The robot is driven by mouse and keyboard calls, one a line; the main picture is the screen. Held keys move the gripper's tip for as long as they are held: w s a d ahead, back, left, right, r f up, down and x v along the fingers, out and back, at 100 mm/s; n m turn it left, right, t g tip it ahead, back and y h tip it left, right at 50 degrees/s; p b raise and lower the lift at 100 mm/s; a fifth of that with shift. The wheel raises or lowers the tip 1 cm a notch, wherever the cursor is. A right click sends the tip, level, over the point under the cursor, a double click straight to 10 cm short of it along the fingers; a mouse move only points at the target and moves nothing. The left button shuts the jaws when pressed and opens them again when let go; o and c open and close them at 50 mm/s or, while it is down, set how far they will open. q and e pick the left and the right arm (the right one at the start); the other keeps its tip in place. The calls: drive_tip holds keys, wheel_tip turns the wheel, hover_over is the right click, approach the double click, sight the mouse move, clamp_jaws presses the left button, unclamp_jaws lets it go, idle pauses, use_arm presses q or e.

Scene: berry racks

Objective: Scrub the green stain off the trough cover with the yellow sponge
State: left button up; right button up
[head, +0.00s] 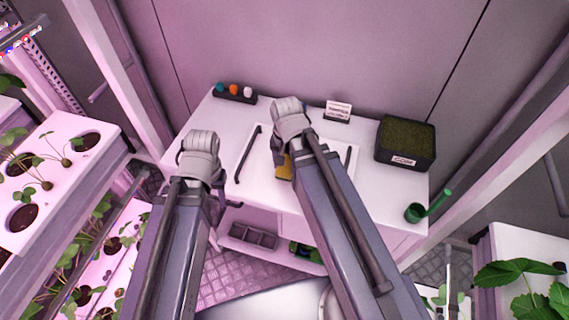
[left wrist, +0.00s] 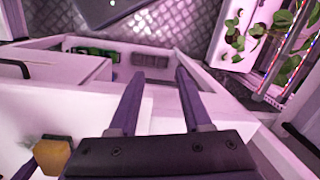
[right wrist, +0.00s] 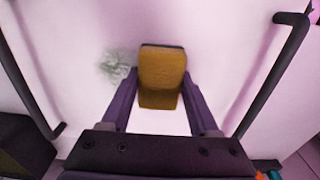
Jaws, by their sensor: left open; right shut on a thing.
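The yellow sponge (right wrist: 162,78) is between the fingers of my right gripper (right wrist: 160,95), which is shut on it. It has a dark edge along its far end. The sponge is mostly hidden behind my right arm in the head view (head: 283,168). The green stain (right wrist: 117,66) is a faint grey-green smudge on the white trough cover (right wrist: 75,30), just left of the sponge. My left gripper (left wrist: 158,80) is open and empty, over the left front part of the table. The sponge also shows at the lower left in the left wrist view (left wrist: 52,155).
Dark handles stand at the left (head: 247,153) and right (head: 347,160) of the cover. A dark tray of green material (head: 405,141) and a green scoop-like cup (head: 416,211) are at the right. A small holder with coloured items (head: 234,93) and a sign (head: 338,110) stand at the back.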

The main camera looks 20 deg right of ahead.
drive_tip(key=shift+w+d+r, duration=0.1)
drive_tip(key=shift+w+d, duration=0.45)
drive_tip(key=shift+w, duration=0.25)
drive_tip(key=shift+w+d, duration=0.55)
drive_tip(key=shift+w, duration=0.25)
drive_tip(key=shift+w+d, duration=0.55)
drive_tip(key=shift+w, duration=0.25)
drive_tip(key=shift+w+d, duration=0.5)
drive_tip(key=shift+w, duration=0.25)
wheel_tip(320, 180, up, 6)
drive_tip(key=p, duration=0.6)
drive_tip(key=shift+s, duration=0.1)
wheel_tip(320, 180, up, 3)
drive_tip(key=p, duration=0.3)
drive_tip(key=shift+a, duration=0.1)
